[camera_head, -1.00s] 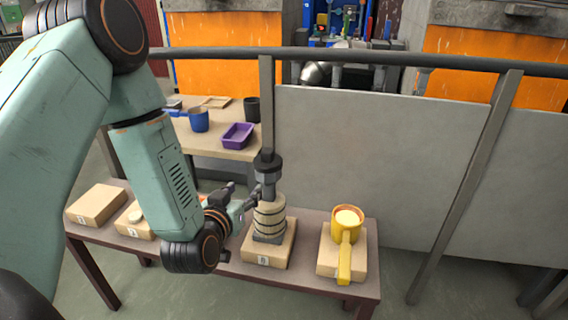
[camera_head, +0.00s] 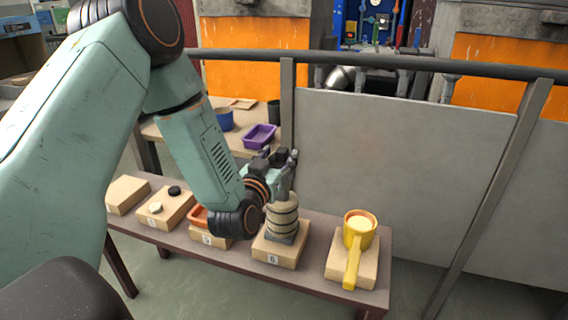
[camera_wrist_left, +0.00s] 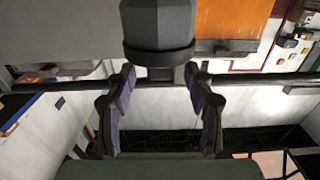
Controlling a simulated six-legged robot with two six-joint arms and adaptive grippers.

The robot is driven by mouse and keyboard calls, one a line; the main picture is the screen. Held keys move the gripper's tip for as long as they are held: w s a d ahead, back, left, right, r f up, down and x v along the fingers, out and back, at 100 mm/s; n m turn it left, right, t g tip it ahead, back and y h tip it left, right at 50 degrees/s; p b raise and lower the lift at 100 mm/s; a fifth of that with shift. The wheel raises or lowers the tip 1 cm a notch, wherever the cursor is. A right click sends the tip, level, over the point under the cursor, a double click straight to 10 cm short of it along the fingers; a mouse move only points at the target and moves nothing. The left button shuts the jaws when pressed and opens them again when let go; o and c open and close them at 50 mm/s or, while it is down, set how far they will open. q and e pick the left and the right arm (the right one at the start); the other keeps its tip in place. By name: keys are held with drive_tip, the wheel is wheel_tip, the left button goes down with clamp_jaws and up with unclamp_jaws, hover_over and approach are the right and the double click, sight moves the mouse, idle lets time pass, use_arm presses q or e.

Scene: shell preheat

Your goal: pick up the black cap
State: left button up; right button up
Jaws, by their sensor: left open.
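The black cap (camera_head: 174,190) is a small dark disc lying on a tan block (camera_head: 178,210) at the left part of the low table. A pale disc (camera_head: 155,208) lies beside it on the same block. My left gripper (camera_head: 280,154) is open, well to the right of the cap, above and behind the ribbed tan shell (camera_head: 283,215). In the left wrist view its two fingers (camera_wrist_left: 160,80) are spread apart, and the cap does not show there. A dark grey faceted body (camera_wrist_left: 158,25) with a black band fills the top centre; I cannot tell what it is. My right gripper does not show.
Several numbered blocks stand in a row on the low table (camera_head: 325,278). An orange tray (camera_head: 199,217) is partly hidden by my arm. A yellow ladle-like cup (camera_head: 355,238) stands at the right. A railing (camera_head: 420,64) with grey panels is behind. A purple tray (camera_head: 260,136) sits on the back table.

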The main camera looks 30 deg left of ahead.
use_arm(q)
drive_tip(key=shift+x, duration=1.1)
drive_tip(key=shift+w, duration=0.3)
drive_tip(key=shift+a, duration=0.15)
drive_tip(key=c, duration=0.3)
clamp_jaws()
